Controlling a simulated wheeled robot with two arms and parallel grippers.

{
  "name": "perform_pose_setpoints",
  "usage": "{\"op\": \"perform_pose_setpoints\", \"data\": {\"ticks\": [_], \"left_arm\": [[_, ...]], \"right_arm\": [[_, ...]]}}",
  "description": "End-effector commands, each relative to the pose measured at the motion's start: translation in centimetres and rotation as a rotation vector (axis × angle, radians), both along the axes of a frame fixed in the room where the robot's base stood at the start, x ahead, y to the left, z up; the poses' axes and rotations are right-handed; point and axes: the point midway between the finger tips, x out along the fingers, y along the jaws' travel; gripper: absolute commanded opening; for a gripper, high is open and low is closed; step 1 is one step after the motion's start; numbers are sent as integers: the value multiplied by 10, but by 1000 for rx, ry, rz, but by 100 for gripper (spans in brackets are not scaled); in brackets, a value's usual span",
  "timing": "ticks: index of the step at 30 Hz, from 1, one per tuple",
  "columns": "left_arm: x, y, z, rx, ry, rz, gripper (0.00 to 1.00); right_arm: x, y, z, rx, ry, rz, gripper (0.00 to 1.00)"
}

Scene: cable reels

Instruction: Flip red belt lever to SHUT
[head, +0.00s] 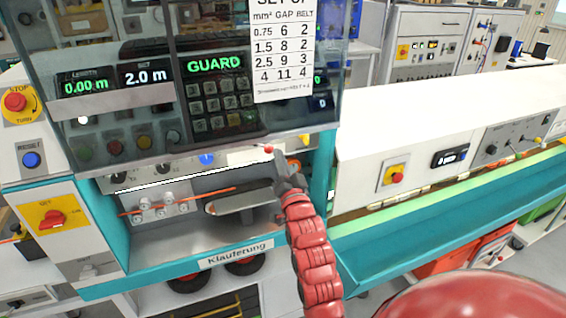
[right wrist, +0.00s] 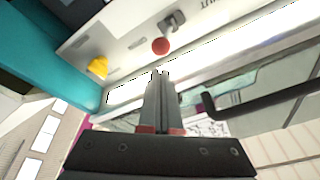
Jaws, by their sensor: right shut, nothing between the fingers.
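The red ball knob of the belt lever (head: 268,149) sits just under the lower edge of the machine's tinted window. In the right wrist view the red ball (right wrist: 160,46) is close beyond my fingertips, beside a grey bracket (right wrist: 172,22) on a white panel. Lettering near it is cut off and unreadable. My right gripper (head: 277,152) reaches up from below to the knob. In the wrist view its fingers (right wrist: 160,74) are together and empty, with the tips apparently just short of the ball; contact cannot be told. My left gripper is not in view.
The tinted window (head: 150,125) hangs above the work opening, and its display reads GUARD (head: 214,64). A black handle bar (right wrist: 265,95) lies right of my fingers in the wrist view. A yellow knob (right wrist: 98,67) is at left. Rollers (head: 160,207) sit inside the opening.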

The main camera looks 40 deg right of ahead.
Motion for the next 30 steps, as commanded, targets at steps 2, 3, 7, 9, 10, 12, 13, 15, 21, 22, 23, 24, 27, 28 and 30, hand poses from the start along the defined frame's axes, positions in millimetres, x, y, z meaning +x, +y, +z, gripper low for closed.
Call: {"op": "perform_pose_setpoints", "data": {"ticks": [2, 3, 7, 9, 10, 12, 13, 15, 21, 22, 23, 24, 27, 28, 30], "left_arm": [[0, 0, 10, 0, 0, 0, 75], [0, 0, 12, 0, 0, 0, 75], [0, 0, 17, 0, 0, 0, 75], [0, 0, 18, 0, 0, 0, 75], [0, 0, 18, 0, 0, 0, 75], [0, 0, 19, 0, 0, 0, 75], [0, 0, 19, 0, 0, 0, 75], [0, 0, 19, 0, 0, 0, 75], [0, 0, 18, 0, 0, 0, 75], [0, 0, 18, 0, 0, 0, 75], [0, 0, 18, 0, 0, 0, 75], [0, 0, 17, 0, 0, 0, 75], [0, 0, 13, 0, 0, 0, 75], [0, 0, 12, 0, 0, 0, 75], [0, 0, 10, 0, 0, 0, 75]], "right_arm": [[13, -4, 8, -1, 1, 1, 0], [18, -6, 10, -2, -1, 1, 0], [31, -10, 10, 1, 3, 1, 0], [34, -12, 12, 0, 0, 0, 0], [35, -12, 12, 0, 0, 1, 0], [37, -13, 12, -1, -1, 0, 0], [38, -13, 12, -1, -1, 0, 0], [38, -13, 11, -1, -1, 0, 0], [38, -13, 11, 0, 0, 1, 0], [38, -13, 11, 0, 0, 1, 0], [38, -13, 11, 0, 0, 1, 0], [38, -13, 11, 0, 0, 1, 0], [37, -11, 10, 0, 0, 1, 0], [37, -11, 9, 1, -1, 1, 0], [37, -9, 9, 1, 0, 1, 0]]}}
